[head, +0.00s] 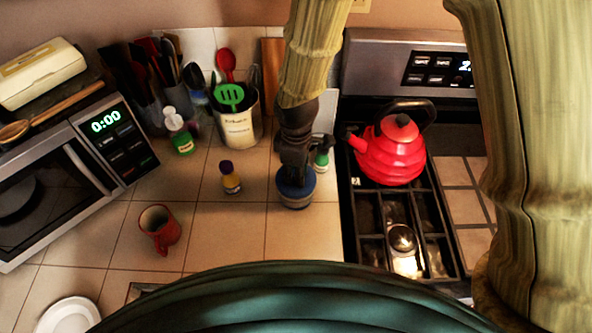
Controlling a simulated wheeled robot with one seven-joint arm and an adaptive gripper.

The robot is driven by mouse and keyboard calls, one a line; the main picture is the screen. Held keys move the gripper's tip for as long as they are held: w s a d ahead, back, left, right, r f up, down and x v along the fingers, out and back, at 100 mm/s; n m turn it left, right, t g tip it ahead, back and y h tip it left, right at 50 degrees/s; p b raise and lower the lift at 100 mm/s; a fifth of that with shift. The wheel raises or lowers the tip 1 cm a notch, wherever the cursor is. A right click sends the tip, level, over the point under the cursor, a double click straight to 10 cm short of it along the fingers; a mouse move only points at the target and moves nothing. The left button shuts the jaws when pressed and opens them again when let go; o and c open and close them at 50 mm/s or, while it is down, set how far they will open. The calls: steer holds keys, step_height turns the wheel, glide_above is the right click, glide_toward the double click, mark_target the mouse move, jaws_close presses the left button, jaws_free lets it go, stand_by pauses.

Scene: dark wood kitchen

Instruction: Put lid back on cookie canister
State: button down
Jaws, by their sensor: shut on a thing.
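My gripper (294,165) points down over the tiled counter, right of centre, and is shut on a round blue lid (296,184). The dark fingers hide the top middle of the lid. A narrow band of the cookie canister (295,205) seems to show directly below the lid. The lid covers the canister's mouth from this view, so I cannot tell whether it is seated or held just above.
A small yellow bottle (231,178) with a purple cap stands left of the lid. A utensil crock (240,130) and a green-labelled bottle (180,135) stand behind. A red mug (159,228) is at front left. The stove with a red kettle (390,155) is right.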

stand_by(0.9)
steer(key=c, duration=0.6)
jaws_free()
steer(key=shift+c, duration=0.2)
steer(key=shift+r+p, duration=0.1)
steer(key=shift+p, duration=0.2)
steer(key=shift+r+p, duration=2.8)
steer(key=shift+r, duration=0.6)
jaws_close()
